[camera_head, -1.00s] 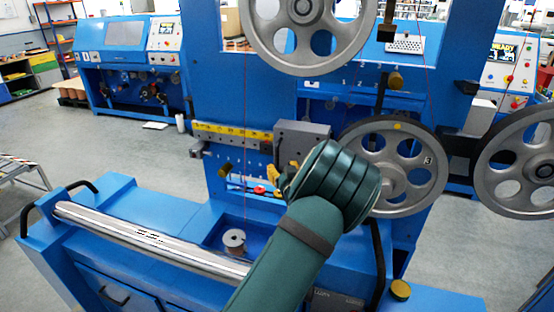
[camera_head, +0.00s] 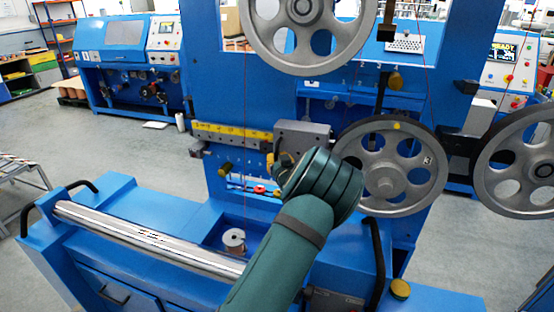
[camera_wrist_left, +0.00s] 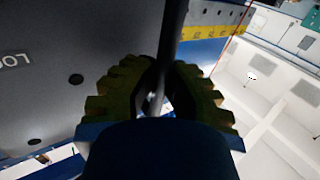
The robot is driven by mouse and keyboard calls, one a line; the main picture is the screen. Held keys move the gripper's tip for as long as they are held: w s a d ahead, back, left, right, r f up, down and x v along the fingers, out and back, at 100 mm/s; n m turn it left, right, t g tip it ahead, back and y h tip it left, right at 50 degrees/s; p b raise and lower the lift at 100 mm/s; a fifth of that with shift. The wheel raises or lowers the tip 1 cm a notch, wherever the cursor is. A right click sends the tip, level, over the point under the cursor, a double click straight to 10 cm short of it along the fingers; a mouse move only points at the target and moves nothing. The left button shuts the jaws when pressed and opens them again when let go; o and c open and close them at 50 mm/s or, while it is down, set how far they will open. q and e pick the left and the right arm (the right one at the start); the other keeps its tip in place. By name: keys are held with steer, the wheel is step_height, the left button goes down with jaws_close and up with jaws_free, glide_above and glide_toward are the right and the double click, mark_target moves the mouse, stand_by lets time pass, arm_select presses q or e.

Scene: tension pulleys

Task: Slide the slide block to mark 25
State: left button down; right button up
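The slide block (camera_head: 303,136) is a grey block at the right end of a rail with a yellow scale (camera_head: 232,132). The scale's numbers are too small to read. In the left wrist view the block's grey face (camera_wrist_left: 50,65) fills the left side and bears lettering that starts "LO". My left gripper (camera_head: 277,163) is just below the block, largely hidden behind my green wrist. In the left wrist view its ridged yellow-black fingers (camera_wrist_left: 165,75) close around a dark rod (camera_wrist_left: 173,30) in front of the block. My right gripper is in neither view.
Large grey pulleys stand above (camera_head: 308,25) and right (camera_head: 392,168) of the block. A spool (camera_head: 234,240) and a shiny roller (camera_head: 150,240) lie nearer. A thin red wire runs vertically across the scale.

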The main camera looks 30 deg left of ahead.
arm_select(q)
steer(key=s+a+b, duration=0.2)
steer(key=a+b, duration=0.1)
steer(key=a, duration=0.7)
steer(key=shift+s+f+b, duration=0.2)
steer(key=shift+f+b, duration=0.05)
steer(key=shift+b, duration=0.15)
steer(key=c, duration=1.4)
jaws_free()
steer(key=o, duration=0.4)
steer(key=shift+s+r, duration=0.1)
steer(key=shift+d+r, duration=0.1)
steer(key=shift+d, duration=0.05)
